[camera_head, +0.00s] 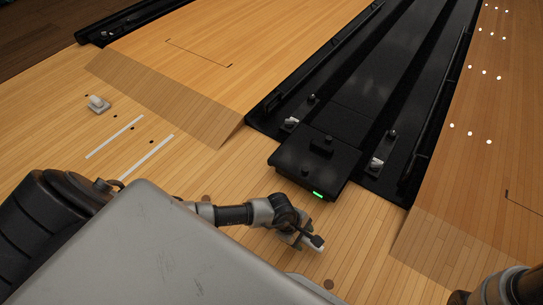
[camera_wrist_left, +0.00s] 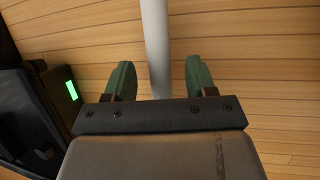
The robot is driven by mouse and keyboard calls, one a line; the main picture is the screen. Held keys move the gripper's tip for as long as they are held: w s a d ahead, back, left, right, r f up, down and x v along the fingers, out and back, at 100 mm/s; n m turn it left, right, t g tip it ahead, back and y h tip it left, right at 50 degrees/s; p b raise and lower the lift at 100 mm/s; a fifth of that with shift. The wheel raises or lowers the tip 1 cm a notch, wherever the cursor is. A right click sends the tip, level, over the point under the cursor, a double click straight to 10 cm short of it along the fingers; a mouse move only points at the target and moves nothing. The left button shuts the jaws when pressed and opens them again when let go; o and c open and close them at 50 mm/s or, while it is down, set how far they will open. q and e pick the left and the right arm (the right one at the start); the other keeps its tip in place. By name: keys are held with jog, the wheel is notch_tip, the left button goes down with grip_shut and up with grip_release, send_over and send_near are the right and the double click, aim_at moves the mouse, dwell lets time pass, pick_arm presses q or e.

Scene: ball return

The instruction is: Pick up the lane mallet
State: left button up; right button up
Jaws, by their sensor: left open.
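A pale grey-white rod (camera_wrist_left: 155,45), which looks like the handle of the lane mallet, runs down the left wrist view between my two green fingers. My left gripper (camera_wrist_left: 158,82) is open, with a gap on either side of the rod. In the head view my left gripper (camera_head: 308,240) is low over the wood floor, just in front of the black box. A small pale piece (camera_head: 318,248) shows at its fingers. The mallet's head cannot be made out clearly. My right gripper is outside the picture.
The black box (camera_head: 311,163) with a green light stands at the end of the black lane channel (camera_head: 372,85), close beyond my left gripper. A small white object (camera_head: 97,103) sits at the far left. Bare wood floor (camera_head: 365,235) lies right of my left gripper.

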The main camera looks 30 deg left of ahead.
pick_arm(q)
jog(key=shift+b+x, duration=0.6)
jog(key=shift+x, duration=0.6)
jog(key=shift+c, duration=0.3)
jog(key=shift+r, duration=0.1)
grip_shut()
jog(key=shift+r, duration=0.15)
